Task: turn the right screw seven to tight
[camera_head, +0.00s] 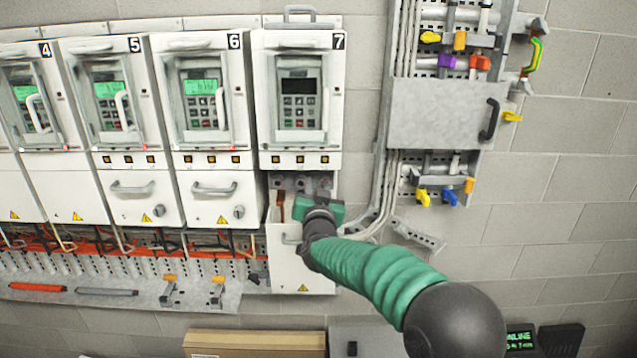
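Drive seven (258,110) is the rightmost of the row, and its display (298,86) is dark. Under its keypad section is an open bay (290,182) with small metal terminals at its top and a reddish-brown strip (281,205) at its left. The lower front cover of drive seven (304,272) hangs below the bay. My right gripper (316,206), on a green-sleeved arm, is at the bay's right side and covers much of it. The right screw cannot be made out behind it. Whether the fingers are open or touch anything cannot be seen. My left gripper is out of view.
Drives six (161,105), five and four stand to the left, with lit green displays. A grey panel (440,112) with a black handle, pipes and coloured valves is at the right. A tool shelf (130,296) runs below the drives. A cardboard box (255,343) is at the bottom.

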